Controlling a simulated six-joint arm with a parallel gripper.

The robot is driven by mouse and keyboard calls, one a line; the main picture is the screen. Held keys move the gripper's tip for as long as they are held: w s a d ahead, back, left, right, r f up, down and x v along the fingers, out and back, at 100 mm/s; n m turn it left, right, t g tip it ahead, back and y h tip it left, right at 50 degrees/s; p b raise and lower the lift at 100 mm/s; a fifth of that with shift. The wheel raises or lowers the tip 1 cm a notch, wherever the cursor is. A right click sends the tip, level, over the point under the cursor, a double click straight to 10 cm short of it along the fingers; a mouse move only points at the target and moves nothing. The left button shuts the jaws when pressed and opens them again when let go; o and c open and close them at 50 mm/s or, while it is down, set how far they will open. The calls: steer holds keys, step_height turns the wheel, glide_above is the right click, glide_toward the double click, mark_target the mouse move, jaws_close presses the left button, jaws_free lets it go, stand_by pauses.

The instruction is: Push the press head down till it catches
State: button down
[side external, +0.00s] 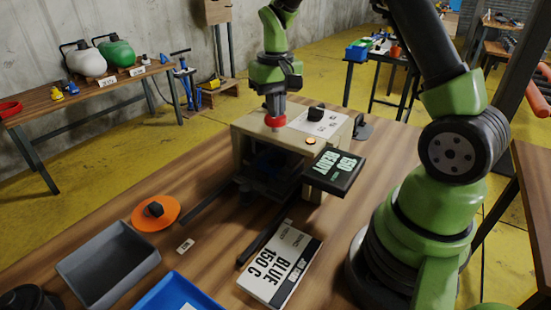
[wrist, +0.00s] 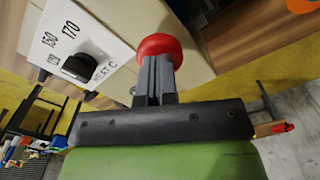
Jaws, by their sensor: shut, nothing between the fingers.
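The press (side external: 245,148) is a beige frame standing on the wooden table. A red knob (side external: 276,122) sits on its top at the left, and it also shows in the wrist view (wrist: 160,44). My gripper (side external: 275,112) points down at this knob with shut, empty fingers. In the wrist view its fingertips (wrist: 157,62) appear at the knob, touching or very close; I cannot tell which. Under the frame is a dark press head (side external: 262,182), mostly in shadow; its exact height is unclear. A black dial (side external: 316,113) sits on a white panel marked for heat.
A dark display (side external: 333,171) with pale text and a lit orange lamp (side external: 310,141) are on the press's right. A white card (side external: 281,264) reads "BLUE 150 C". A grey tray (side external: 108,265), a blue tray (side external: 178,294) and an orange disc (side external: 155,213) with a black knob lie in front.

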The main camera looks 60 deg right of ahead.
steer(key=shift+f, duration=0.75)
steer(key=shift+r, duration=3.1)
